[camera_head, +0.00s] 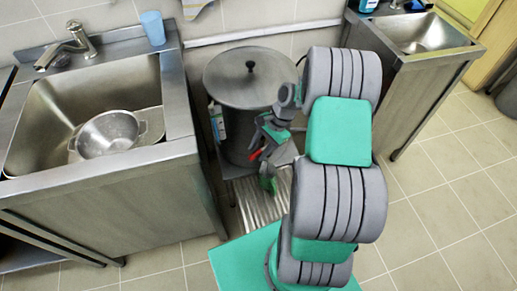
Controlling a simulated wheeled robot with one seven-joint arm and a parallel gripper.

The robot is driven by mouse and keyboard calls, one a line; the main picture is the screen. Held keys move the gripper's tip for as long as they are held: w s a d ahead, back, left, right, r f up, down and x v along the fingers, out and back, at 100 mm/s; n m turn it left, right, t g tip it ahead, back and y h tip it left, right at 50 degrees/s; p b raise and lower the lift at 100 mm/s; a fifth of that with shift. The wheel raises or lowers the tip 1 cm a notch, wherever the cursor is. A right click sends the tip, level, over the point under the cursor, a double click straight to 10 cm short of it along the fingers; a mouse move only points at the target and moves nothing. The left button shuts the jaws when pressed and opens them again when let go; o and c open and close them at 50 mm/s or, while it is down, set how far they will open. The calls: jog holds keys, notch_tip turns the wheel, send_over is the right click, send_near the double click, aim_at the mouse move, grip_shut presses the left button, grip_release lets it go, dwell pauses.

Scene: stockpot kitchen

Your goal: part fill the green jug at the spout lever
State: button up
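A large lidded steel stockpot (235,88) stands between the two sink units, with its lid on. A small red part (255,154), possibly the spout lever, shows low on the pot's front beside my gripper. A small green object (268,181), probably the green jug, shows just below my gripper, over a ribbed metal tray. My gripper (262,154) is at the pot's lower front, close to the red part. My wrist partly covers this area. I cannot tell whether the fingers are open or shut, or whether they touch the lever or the jug.
A sink (90,110) with a steel colander (109,134) is at left, and a blue cup (153,27) stands on its back edge. Another sink unit (421,70) is at right. The ribbed tray (252,214) lies before the pot. Tiled floor is clear at lower right.

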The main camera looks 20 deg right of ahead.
jog(key=shift+r, duration=0.1)
jog(key=p+v, duration=0.1)
jog(key=v, duration=0.6)
jog(key=shift+d+r, duration=0.15)
jog(key=shift+r, duration=0.1)
